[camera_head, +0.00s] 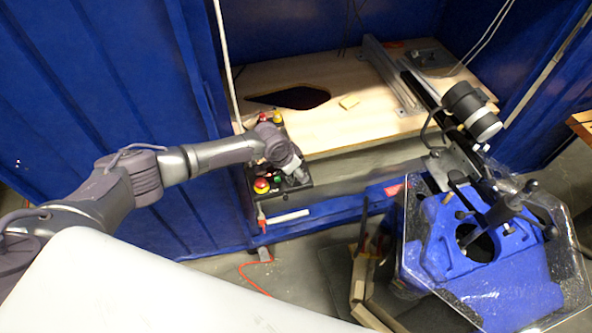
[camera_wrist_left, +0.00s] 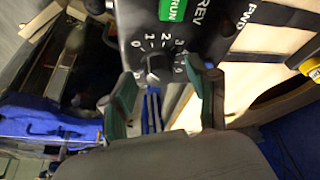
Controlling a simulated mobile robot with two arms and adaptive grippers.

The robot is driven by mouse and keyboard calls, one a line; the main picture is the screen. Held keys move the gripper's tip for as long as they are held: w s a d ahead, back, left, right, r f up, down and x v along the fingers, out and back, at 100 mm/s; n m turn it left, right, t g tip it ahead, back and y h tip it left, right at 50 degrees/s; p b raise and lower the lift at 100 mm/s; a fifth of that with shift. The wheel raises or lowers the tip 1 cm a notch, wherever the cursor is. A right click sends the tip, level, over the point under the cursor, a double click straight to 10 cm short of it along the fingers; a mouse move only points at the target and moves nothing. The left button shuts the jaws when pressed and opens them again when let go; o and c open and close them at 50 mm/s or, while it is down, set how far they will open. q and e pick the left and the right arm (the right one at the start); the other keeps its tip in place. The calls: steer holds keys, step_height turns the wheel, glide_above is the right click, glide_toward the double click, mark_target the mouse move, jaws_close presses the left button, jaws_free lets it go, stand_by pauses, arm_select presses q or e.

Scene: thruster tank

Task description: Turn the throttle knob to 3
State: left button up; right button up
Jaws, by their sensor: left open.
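The throttle knob (camera_wrist_left: 155,66) is a small dark knob on a black panel, with white numbers around it, 0 at the left and 3 at the upper right. I cannot read where its pointer stands. My left gripper (camera_wrist_left: 160,76) is open, one green-padded finger on each side of the knob, and no contact is clear. In the head view my left gripper (camera_head: 296,172) is over the black control box (camera_head: 248,175), and it hides the knob there.
The panel has a green RUN label (camera_wrist_left: 173,9) and REV and FWD markings. A red button (camera_head: 261,185) sits at the box's near end. A wooden board (camera_head: 330,125) lies behind. A blue thruster stand (camera_head: 480,275) with a clear guard is at the right.

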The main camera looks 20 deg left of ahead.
arm_select(q)
jaws_close()
stand_by(0.3)
steer(key=shift+f, duration=0.1)
